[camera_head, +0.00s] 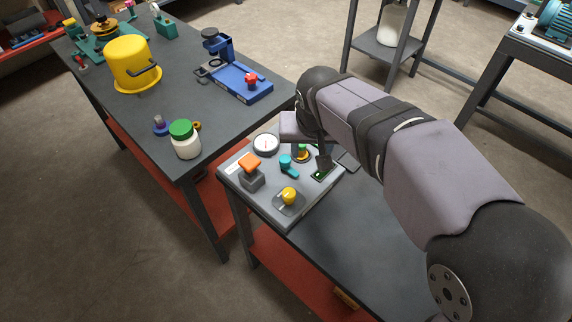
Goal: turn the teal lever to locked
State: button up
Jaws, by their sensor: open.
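The teal lever (288,163) sits near the middle of a grey control panel (266,207). Its handle slants toward the lower right. I cannot read any lock marking near it. My gripper (326,158) is over the right rear part of the panel, to the right of the lever and apart from it in the picture. It is open and seems to hold nothing. My wrist and arm hide the panel's back right corner, and part of the fingers is hard to make out.
A white jar with a green lid (185,140) stands on the neighbouring table. The dark tabletop (325,240) before the panel is clear.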

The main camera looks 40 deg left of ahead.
send_near(285, 159)
jog(key=shift+n+y, duration=0.3)
jog(key=shift+n, duration=0.1)
jog(key=shift+d+p+x, duration=0.2)
jog(key=shift+p+x, duration=0.1)
jog(key=shift+x, duration=3.7)
jog(key=c, duration=1)
